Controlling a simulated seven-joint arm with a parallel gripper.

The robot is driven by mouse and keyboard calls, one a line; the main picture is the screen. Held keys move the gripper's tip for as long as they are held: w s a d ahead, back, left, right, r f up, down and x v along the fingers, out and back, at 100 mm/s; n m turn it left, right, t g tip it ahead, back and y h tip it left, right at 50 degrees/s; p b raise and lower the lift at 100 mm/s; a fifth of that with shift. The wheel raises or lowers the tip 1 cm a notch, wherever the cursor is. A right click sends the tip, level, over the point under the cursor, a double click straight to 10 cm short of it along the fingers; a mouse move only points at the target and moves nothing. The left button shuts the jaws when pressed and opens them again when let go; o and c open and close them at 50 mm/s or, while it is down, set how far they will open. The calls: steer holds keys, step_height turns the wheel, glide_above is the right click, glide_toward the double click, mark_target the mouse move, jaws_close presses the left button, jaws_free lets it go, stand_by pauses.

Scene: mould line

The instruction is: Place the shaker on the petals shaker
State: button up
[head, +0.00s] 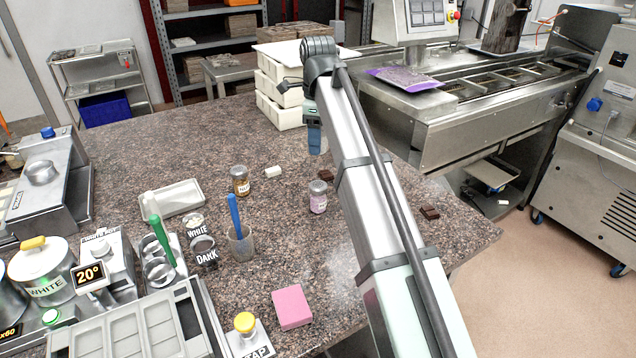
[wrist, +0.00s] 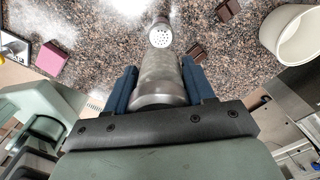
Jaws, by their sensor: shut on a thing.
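My gripper (head: 314,138) is above the table, its blue fingers pointing down. In the wrist view my gripper (wrist: 160,88) is shut on a grey shaker (wrist: 160,70) with a metal end, one finger on each side. In the head view I cannot make out the held shaker. A small jar with pink contents and a metal lid, apparently the petals shaker (head: 318,199), stands upright on the table below and near the gripper. Its perforated lid (wrist: 160,36) shows just past the held shaker's far end in the wrist view. Whether they touch is unclear.
A brown-filled jar (head: 240,181) and a white block (head: 272,171) stand left. Chocolate pieces (head: 429,213) lie on the right. A pink block (head: 292,307) is in front, beside pale powder. A white container (wrist: 274,30) is in the wrist view. White trays (head: 270,95) are stacked behind.

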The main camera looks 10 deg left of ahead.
steer(key=shift+f, duration=5)
steer(key=o, duration=1.2)
steer(key=shift+f, duration=0.1)
step_height(320, 180, up, 12)
steer(key=shift+r, duration=0.1)
steer(key=shift+w, duration=0.1)
